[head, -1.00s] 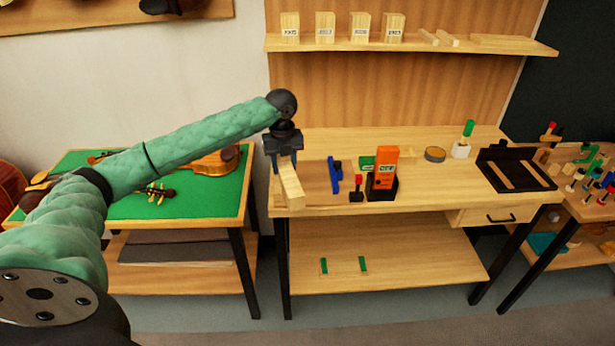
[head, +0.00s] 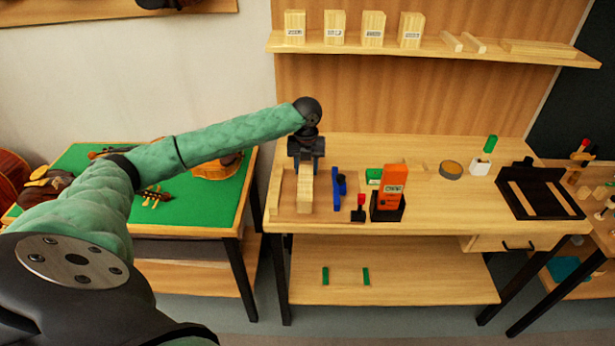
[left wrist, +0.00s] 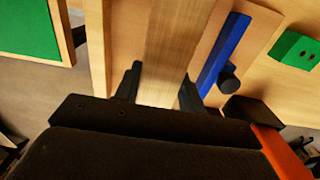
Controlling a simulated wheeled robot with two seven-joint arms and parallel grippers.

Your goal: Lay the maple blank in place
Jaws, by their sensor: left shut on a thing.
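The maple blank (head: 305,192) is a pale, long block at the left end of the workbench. My left gripper (head: 305,168) is shut on its far end, and the near end points towards me. In the left wrist view the blank (left wrist: 168,45) runs straight out between the two fingers (left wrist: 160,92). Below it is a darker brown board (head: 325,204) with a pale strip (head: 275,190) along its left side. The blank lies roughly parallel to that strip. I cannot tell whether it touches the board. My right gripper is not in view.
A blue clamp-like piece (head: 338,187) stands close to the right of the blank. Beyond it are a small red-topped tool (head: 360,208), an orange device (head: 389,188) in a black holder and a green block (head: 374,176). The bench middle is fairly clear.

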